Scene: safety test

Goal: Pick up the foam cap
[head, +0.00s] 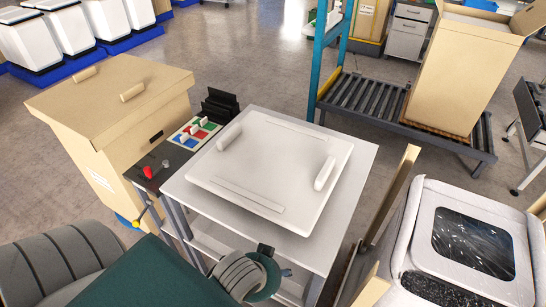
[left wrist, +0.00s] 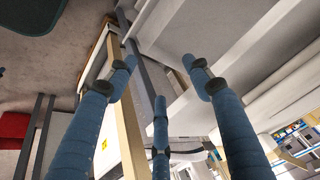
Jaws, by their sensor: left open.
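The foam cap (head: 270,165) is a white square lid with raised handle-like blocks. It lies flat on the white table (head: 345,190) in the middle of the head view. My left gripper (head: 286,272) shows only as small blue tips at the table's near edge, mostly hidden behind my own wrist. In the left wrist view my left gripper (left wrist: 160,75) has its blue fingers spread apart with nothing between them. It points at pale panels and edges; I cannot make out the cap there. My right gripper is not in view.
A cardboard box with a handled lid (head: 115,90) stands left of the table. A white foam box with dark wrapped contents (head: 425,215) is at right. A roller conveyor (head: 380,110) carries a tall carton (head: 460,75).

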